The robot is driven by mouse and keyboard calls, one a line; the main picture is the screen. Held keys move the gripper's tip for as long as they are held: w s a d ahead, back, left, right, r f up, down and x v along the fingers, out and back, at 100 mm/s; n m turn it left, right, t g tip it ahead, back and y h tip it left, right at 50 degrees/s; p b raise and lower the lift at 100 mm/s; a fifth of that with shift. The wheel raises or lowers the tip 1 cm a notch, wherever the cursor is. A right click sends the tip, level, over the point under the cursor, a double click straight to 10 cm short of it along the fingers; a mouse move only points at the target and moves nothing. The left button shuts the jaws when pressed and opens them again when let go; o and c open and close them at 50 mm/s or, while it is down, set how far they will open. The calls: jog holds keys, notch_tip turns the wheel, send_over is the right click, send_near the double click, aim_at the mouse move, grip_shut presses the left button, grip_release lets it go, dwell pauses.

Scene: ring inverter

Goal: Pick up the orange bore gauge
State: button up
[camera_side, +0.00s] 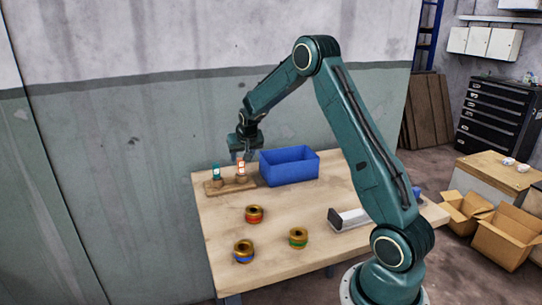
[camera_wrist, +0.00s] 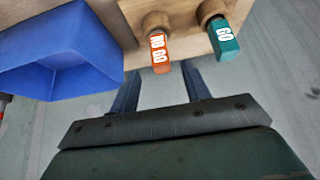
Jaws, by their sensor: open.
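The orange bore gauge (camera_side: 241,167) stands upright in a wooden holder (camera_side: 215,188) at the back left of the table. In the wrist view its orange handle (camera_wrist: 160,54) reads "NO GO". A teal gauge (camera_side: 216,171) marked "GO" stands to its left in the side view; it also shows in the wrist view (camera_wrist: 224,38). My gripper (camera_side: 242,158) is open and points down over the orange gauge. In the wrist view the orange handle appears between the lines of my two fingers (camera_wrist: 161,74). I cannot tell whether they touch it.
A blue bin (camera_side: 290,168) stands close right of the holder. Three banded rings, red (camera_side: 254,214), blue (camera_side: 243,251) and green (camera_side: 298,238), lie on the front of the wooden table (camera_side: 220,230). A grey and black block (camera_side: 348,218) lies to the right.

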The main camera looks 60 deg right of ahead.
aim_at(240, 159)
jog(key=shift+f, duration=0.1)
jog(key=shift+x, duration=2.6)
jog(key=shift+w, duration=0.15)
grip_shut()
jog(key=shift+r, duration=0.3)
notch_tip(240, 159, up, 20)
jog(key=shift+f, duration=0.15)
jog(key=shift+a+f, duration=0.1)
